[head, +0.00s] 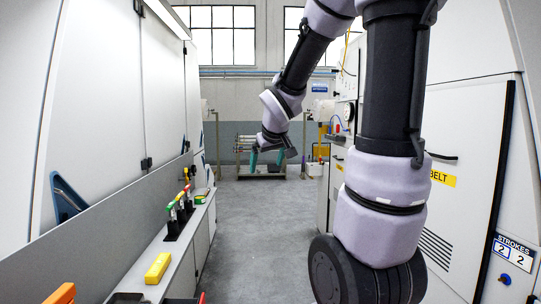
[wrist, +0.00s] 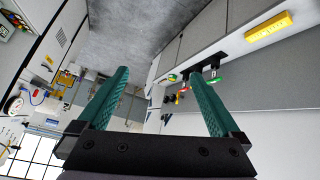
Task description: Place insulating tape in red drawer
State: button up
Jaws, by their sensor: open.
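My gripper (head: 267,161) hangs over the aisle in the head view, its teal fingers apart with nothing between them. The wrist view also shows the open, empty gripper (wrist: 156,70). I cannot make out the insulating tape for certain in either view. A small green and yellow item (head: 201,199) lies on the left ledge past the coloured handles, too small to identify. No red drawer can be clearly told; only a small bit of red shows at the bottom edge of the head view.
The left machine's ledge (head: 140,283) carries a yellow block (head: 158,268) and several dark holders with coloured handles (head: 175,222). A white cabinet (head: 465,160) stands on the right. A low rack (head: 262,170) stands at the back. The grey floor (head: 250,220) between is clear.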

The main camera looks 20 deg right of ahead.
jog(key=s+a+r+m+y, duration=0.1)
jog(key=s+a+r+m, duration=0.1)
jog(key=s, duration=0.8)
jog(key=s+a+r+m+g+y, duration=0.1)
jog(key=s+a+r+m+y, duration=0.1)
jog(key=s+a, duration=0.3)
jog(key=s+r+m, duration=0.1)
jog(key=s, duration=0.3)
jog(key=shift+s+a+r+y, duration=0.2)
jog(key=shift+s+r+y, duration=0.1)
jog(key=shift+s+r, duration=0.1)
